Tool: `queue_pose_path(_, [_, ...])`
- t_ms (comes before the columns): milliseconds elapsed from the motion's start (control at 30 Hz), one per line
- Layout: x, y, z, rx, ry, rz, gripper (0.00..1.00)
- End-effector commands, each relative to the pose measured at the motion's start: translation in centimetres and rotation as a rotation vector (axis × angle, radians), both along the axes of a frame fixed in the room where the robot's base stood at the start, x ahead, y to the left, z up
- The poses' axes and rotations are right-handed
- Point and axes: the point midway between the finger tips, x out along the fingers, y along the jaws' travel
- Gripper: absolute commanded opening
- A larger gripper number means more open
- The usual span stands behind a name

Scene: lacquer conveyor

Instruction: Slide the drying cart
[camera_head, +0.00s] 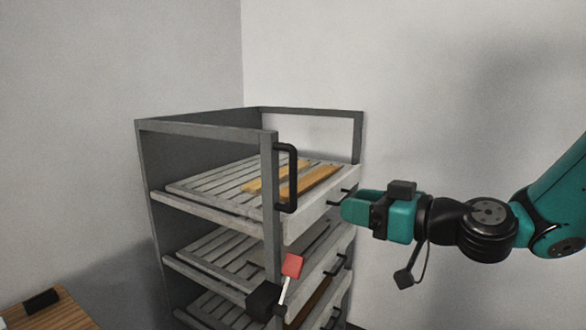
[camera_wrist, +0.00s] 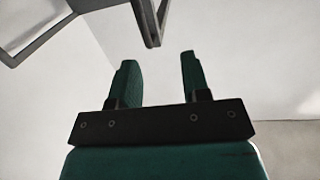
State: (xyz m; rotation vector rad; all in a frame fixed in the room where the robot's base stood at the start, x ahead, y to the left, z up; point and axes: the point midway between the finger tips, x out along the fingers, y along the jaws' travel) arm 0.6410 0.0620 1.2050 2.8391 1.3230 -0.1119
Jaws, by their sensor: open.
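The drying cart (camera_head: 271,223) is a tall grey frame with several slatted shelves, in the middle of the head view. A black bar handle (camera_head: 293,178) stands upright on its near right post. Part of a grey frame (camera_wrist: 147,22) shows at the top of the wrist view. My gripper (camera_head: 345,208) is in front of the cart's right side in the head view, a little right of and below the handle. In the wrist view its two green fingers (camera_wrist: 157,72) are apart with nothing between them. I cannot tell whether it touches the cart.
Wooden boards (camera_head: 292,183) lie on the top shelf. A red-tipped lever (camera_head: 291,267) on a black block is on the cart's lower front post. A wooden table (camera_head: 58,315) with a black item is at the lower left. White walls stand behind.

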Motion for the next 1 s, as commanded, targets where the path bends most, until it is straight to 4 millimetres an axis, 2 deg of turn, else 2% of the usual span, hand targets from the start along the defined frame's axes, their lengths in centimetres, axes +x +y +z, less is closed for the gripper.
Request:
queue_pose_path(33, [0.9,-1.0,0.3,0.018,-0.025,-0.041,0.43])
queue_pose_path(100, [1.7,-1.6,0.6,0.031,-0.054,-0.075,0.43])
queue_pose_path(233, [2.6,-1.1,0.9,0.036,-0.065,-0.086,0.43])
queue_pose_path(367, [4.1,0.7,1.1,0.034,-0.065,-0.081,0.43])
queue_pose_path(800, [11.1,7.8,1.3,0.032,-0.064,-0.080,0.43])
queue_pose_path(1000, [13.2,9.8,1.0,0.033,-0.064,-0.082,0.43])
